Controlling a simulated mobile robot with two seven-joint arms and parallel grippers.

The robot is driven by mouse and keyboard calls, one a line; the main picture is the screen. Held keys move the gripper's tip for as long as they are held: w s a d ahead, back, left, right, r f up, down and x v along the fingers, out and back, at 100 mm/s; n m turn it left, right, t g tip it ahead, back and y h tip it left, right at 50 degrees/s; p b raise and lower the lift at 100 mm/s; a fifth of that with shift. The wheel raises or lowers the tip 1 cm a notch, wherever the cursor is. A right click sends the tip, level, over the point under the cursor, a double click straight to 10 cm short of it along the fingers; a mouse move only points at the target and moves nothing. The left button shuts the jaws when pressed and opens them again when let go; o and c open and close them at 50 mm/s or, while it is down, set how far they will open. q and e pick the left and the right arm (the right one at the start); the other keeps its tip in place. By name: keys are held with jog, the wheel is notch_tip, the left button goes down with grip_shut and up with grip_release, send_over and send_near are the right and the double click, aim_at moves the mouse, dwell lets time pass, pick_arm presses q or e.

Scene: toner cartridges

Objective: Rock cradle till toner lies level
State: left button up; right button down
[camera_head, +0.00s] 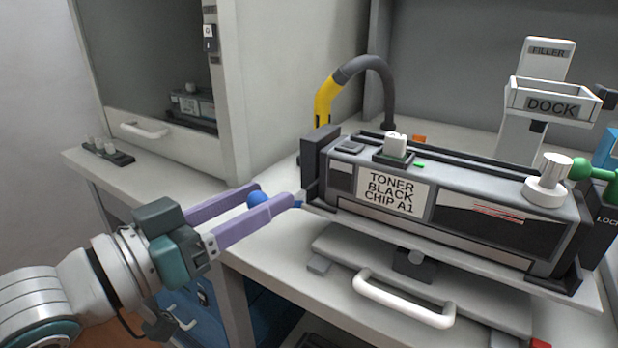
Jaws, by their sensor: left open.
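The grey toner cartridge labelled TONER BLACK CHIP A1 (392,190) lies in the cradle (318,165), between its dark end pieces. Its front window (500,222) shows a dark area under a pale wedge, with red lines on it. The cradle sits over a grey base with a white front handle (405,300). A blue ball knob (259,200) shows at the cradle's left end. My left gripper (278,194) is open, with its purple fingers on either side of the knob; I cannot tell if they touch it. My right gripper is out of view.
A green ball knob (579,169) is at the right, near a part marked LOCK. The white DOCK holder (552,103) and filler stand behind. A yellow-ended hose (324,100) rises behind the cartridge. A cabinet (160,140) with another cartridge inside stands at left.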

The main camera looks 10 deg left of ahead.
pick_arm(q)
jog(key=shift+w+d, duration=0.15)
jog(key=shift+w, duration=0.05)
grip_shut()
dwell(0.5)
dwell(0.9)
